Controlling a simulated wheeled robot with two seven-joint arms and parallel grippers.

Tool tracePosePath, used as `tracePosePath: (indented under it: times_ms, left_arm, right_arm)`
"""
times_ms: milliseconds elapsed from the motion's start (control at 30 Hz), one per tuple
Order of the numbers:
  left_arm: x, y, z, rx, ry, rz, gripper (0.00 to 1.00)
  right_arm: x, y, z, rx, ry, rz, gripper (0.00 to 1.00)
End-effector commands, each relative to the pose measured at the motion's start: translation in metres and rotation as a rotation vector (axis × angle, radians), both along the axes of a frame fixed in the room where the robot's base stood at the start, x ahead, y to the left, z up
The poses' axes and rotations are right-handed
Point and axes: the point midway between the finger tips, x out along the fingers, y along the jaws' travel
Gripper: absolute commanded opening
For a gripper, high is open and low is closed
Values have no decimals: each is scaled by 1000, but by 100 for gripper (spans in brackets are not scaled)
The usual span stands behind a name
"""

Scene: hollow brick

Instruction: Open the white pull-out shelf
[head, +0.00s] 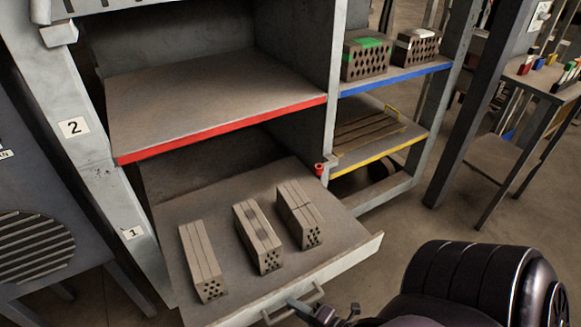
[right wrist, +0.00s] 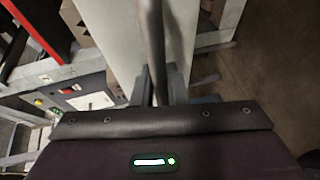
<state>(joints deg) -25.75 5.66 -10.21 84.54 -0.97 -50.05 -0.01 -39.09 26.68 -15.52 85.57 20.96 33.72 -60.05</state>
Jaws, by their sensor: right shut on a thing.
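The white pull-out shelf (head: 341,255) is the lowest shelf of the left bay and sticks out well in front of the rack. Its pale front lip carries a grey bar handle (head: 271,319). My right gripper (head: 312,309) is shut on this handle at its right part. In the right wrist view the handle bar (right wrist: 153,40) runs between the fingers of the right gripper (right wrist: 157,88). Three hollow bricks (head: 203,262) (head: 258,237) (head: 299,214) lie on the shelf. My left gripper is out of view.
Above is an empty shelf with a red edge (head: 225,131). To the right are a blue-edged shelf (head: 397,77) with two perforated blocks and a yellow-edged shelf (head: 380,158). A side table (head: 540,88) stands at far right. Floor between is clear.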

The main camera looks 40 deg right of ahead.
Motion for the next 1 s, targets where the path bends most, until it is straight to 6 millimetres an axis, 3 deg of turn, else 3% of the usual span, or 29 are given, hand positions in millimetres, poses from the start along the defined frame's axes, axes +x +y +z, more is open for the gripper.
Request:
tracePosePath:
  times_ms: [500, 533, 700, 1000]
  left_arm:
    - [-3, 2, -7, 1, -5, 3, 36]
    - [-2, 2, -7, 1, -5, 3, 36]
    - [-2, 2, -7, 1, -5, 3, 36]
    - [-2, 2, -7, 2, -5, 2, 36]
  right_arm:
    - [-8, 2, -1, 1, 2, 0, 0]
    - [-8, 2, -1, 1, 2, 0, 14]
    - [-7, 2, -1, 1, 1, 0, 34]
    - [-9, 1, 0, 0, 1, 0, 34]
